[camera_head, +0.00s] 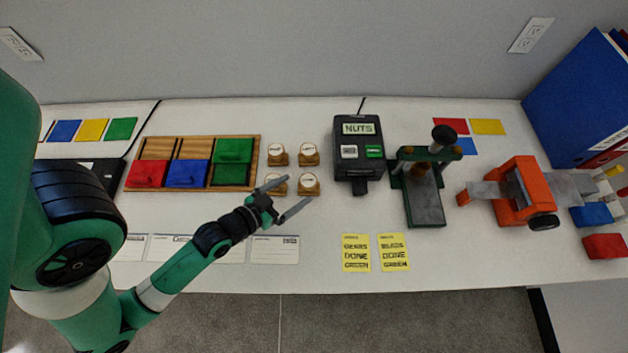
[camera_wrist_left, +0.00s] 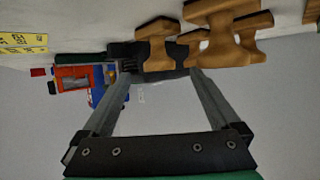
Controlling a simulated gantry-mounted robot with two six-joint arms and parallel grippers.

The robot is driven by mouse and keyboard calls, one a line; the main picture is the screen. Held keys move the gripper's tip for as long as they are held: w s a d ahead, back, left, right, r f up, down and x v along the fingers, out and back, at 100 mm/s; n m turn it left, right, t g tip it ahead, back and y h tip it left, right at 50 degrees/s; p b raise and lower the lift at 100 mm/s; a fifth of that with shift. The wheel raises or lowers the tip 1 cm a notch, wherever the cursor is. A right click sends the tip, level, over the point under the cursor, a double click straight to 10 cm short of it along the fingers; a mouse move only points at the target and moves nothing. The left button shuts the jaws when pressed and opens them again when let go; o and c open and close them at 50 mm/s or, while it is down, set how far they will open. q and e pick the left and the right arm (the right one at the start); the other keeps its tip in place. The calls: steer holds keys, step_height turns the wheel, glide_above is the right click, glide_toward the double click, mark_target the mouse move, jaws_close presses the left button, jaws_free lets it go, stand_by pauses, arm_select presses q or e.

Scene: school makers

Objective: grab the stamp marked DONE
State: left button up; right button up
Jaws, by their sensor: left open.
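Several wooden stamps with round white labelled tops stand in two rows at the middle of the table: back left (camera_head: 277,155), back right (camera_head: 309,154), front left (camera_head: 278,184) and front right (camera_head: 309,184). Their lettering is too small to read, so I cannot tell which is marked DONE. My left gripper (camera_head: 297,190) is open and empty, its fingers close to the front stamps. In the left wrist view, a wooden stamp (camera_wrist_left: 157,45) shows just beyond the open fingers (camera_wrist_left: 160,77), with others at the top right. My right gripper is not in view.
Left of the stamps is a wooden tray (camera_head: 203,146) with coloured blocks. Right are a black NUTS box (camera_head: 357,130), a green press (camera_head: 425,200) and an orange machine (camera_head: 520,192). Yellow cards reading DONE and GREEN (camera_head: 356,253) and white cards (camera_head: 275,249) lie in front.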

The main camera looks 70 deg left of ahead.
mark_target(302, 186)
arm_select(q)
steer(key=x, duration=0.3)
steer(key=shift+w+a+b, duration=0.1)
steer(key=shift+w+b, duration=0.2)
steer(key=shift+w, duration=0.05)
steer(key=shift+w+a+f, duration=0.1)
steer(key=shift+w+f, duration=0.15)
steer(key=b+x, duration=0.1)
steer(key=x, duration=0.4)
steer(key=shift+w+b, duration=0.1)
steer(key=shift+b, duration=0.2)
steer(key=c, duration=1.5)
steer(key=shift+r, duration=0.15)
